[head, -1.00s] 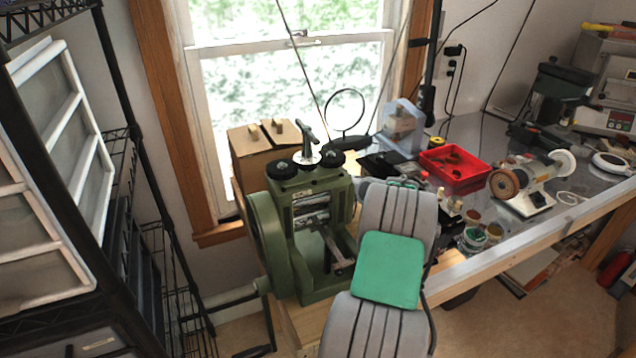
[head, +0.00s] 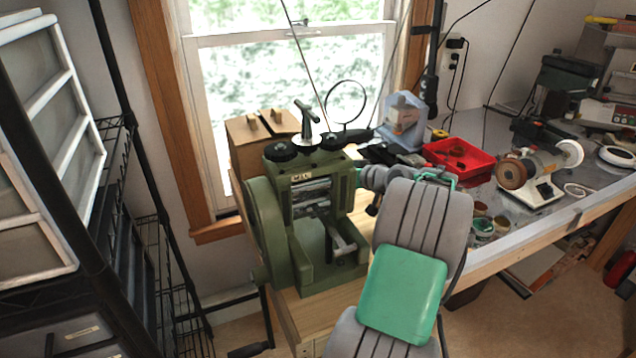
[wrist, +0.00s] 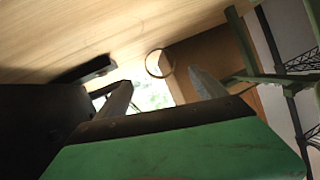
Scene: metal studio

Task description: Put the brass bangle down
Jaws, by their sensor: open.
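The brass bangle shows in the wrist view as a thin brownish ring (wrist: 147,66), seen nearly face-on at the edge of the pale wooden bench top (wrist: 90,30). My gripper (wrist: 160,78) is open, with one grey finger on each side of the ring in the picture. The ring appears just beyond the fingertips, and I see no finger touching it. Whether it rests fully on the wood is hard to tell. In the head view my arm covers the gripper's fingers, and I cannot make out the bangle there.
A green rolling mill (head: 318,200) stands on the bench left of my arm. To the right are a red tray (head: 460,160), small jars (head: 482,228) and a bench grinder (head: 535,172). A black wire shelf (head: 150,230) stands left.

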